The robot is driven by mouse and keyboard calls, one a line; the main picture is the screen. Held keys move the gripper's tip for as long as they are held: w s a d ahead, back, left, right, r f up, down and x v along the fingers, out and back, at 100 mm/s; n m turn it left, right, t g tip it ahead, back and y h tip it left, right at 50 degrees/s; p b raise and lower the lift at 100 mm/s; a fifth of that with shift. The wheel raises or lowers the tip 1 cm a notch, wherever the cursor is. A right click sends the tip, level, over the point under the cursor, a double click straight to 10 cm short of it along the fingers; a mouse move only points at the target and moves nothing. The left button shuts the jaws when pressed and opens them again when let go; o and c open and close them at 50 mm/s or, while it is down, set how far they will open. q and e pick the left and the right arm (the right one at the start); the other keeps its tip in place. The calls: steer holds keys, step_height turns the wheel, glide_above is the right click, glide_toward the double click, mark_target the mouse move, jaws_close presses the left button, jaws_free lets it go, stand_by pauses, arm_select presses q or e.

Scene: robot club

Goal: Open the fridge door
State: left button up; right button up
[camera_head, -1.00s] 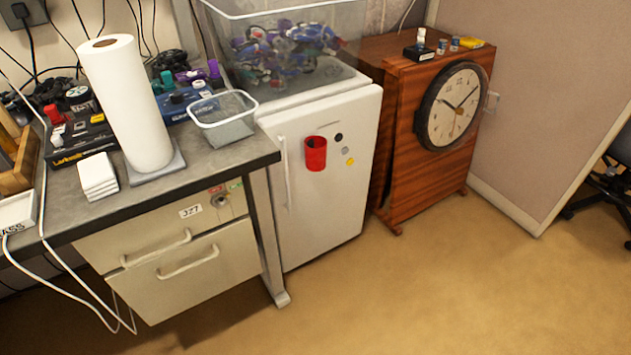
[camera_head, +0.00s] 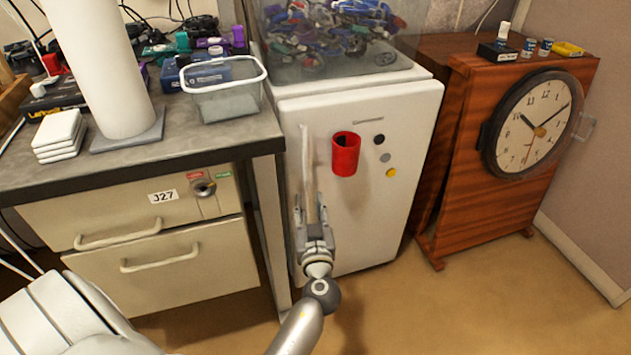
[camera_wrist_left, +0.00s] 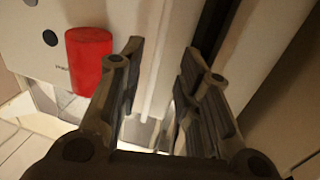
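My left gripper (camera_head: 311,205) is in front of the door at the handle's lower part. In the left wrist view the fingers of my left gripper (camera_wrist_left: 163,55) are apart, with a pale vertical strip of the fridge front (camera_wrist_left: 160,70) between them. I cannot tell whether they touch the handle. My right gripper is not in view.
A red cup (camera_head: 345,158) is on the fridge door beside round magnets. A clear bin of parts (camera_head: 330,50) sits on top. Drawers (camera_head: 190,265) are at left, a wooden clock cabinet (camera_head: 470,200) at right. The floor in front of the fridge is open.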

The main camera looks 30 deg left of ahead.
mark_target(306, 182)
arm_select(q)
steer(key=p+x, duration=0.1)
steer(key=x, duration=0.8)
steer(key=shift+w+a, duration=0.3)
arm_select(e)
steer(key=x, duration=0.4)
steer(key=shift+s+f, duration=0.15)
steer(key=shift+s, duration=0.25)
arm_select(q)
jaws_close()
